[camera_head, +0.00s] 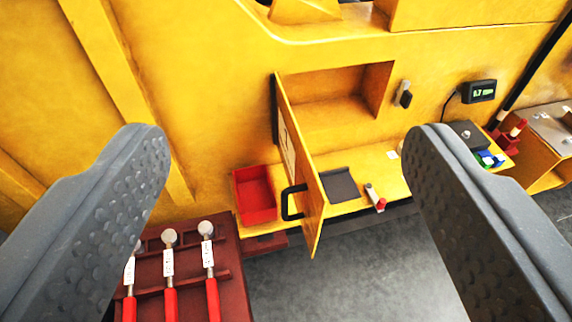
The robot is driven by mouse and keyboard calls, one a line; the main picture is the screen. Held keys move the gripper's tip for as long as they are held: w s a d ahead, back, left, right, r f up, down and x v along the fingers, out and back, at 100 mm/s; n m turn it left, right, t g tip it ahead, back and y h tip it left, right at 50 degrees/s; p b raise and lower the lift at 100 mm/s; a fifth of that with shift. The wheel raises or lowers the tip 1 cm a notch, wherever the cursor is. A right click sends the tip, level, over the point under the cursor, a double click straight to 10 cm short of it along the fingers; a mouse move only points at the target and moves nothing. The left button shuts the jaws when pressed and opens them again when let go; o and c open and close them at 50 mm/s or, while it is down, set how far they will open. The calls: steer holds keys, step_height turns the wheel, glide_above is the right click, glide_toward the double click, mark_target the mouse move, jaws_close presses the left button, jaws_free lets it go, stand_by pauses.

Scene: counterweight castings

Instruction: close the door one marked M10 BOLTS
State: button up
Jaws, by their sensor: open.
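A yellow door (299,165) stands swung out from an open compartment (333,95) in the yellow wall. It hinges on the compartment's left side. A black bar handle (291,202) sits on the door's left face, near its free edge. A white label is on that face, seen too edge-on to read. My gripper (290,140) is open, with its two grey dimpled fingers on either side of the picture. The door and handle show between the fingers, farther off. Neither finger appears to touch the door.
Below the compartment is a yellow shelf (370,173) with a red bin (256,195), a dark flat plate (340,185) and a small red-ended item (375,197). Several red-handled tools (211,285) lie in a dark red rack (233,287) at lower left. Grey floor (350,275) is clear.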

steer(key=shift+w+f, duration=0.1)
steer(key=c, duration=0.5)
steer(key=shift+g+h, duration=0.5)
steer(key=shift+g, duration=0.1)
steer(key=w+f, duration=0.2)
steer(key=f, duration=0.1)
steer(key=shift+w+d+f+b, duration=0.1)
steer(key=shift+w+f+b, duration=0.15)
steer(key=shift+b, duration=0.15)
jaws_close()
steer(key=n+g+h+b, duration=0.2)
steer(key=g+h+b, duration=0.4)
steer(key=g+h, duration=0.5)
glide_toward(315, 224)
step_height(315, 224, up, 3)
steer(key=s+t+h, duration=0.1)
steer(key=t+h, duration=0.1)
steer(key=a+f+h+b, duration=0.2)
steer(key=a+f+h, duration=0.1)
steer(key=a+f, duration=0.5)
steer(key=shift+n+g, duration=0.4)
steer(key=b+x, duration=0.1)
steer(key=x, duration=0.8)
steer(key=b+x, duration=0.1)
steer(key=x, duration=0.3)
steer(key=shift+s+d+r+b, duration=0.15)
steer(key=shift+s+d+b, duration=0.15)
steer(key=shift+d, duration=0.2)
